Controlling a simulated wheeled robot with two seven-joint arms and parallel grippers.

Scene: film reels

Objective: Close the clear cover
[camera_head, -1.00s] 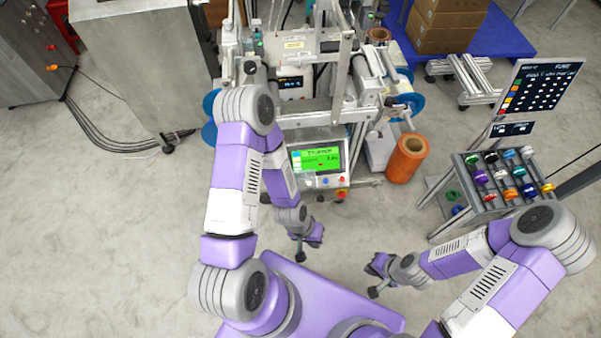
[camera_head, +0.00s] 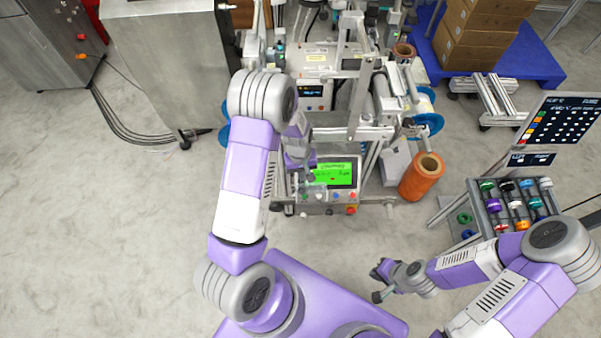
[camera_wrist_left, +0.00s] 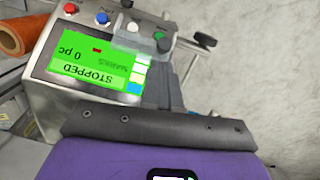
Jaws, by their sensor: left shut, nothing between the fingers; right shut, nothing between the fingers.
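The machine's control box (camera_head: 340,197) has a lit green screen (camera_head: 335,173) with a row of buttons below it. In the left wrist view the screen (camera_wrist_left: 97,65) reads STOPPED. A clear cover (camera_wrist_left: 146,22) shows faintly by the white and green buttons at the panel's end; its exact angle is hard to make out. In the head view the cover (camera_head: 313,191) is a pale patch at the panel's left end. My left gripper (camera_head: 309,177) is shut and empty, just above that end; I cannot tell whether it touches. My right gripper (camera_head: 378,283) is shut and empty, low over the floor.
The machine frame (camera_head: 350,133) rises behind the panel. An orange spool (camera_head: 421,178) stands right of it. A rack of coloured reels (camera_head: 510,208) and a dark display board (camera_head: 562,124) stand at the right. A steel cabinet (camera_head: 170,70) is at the left. The floor in front is clear.

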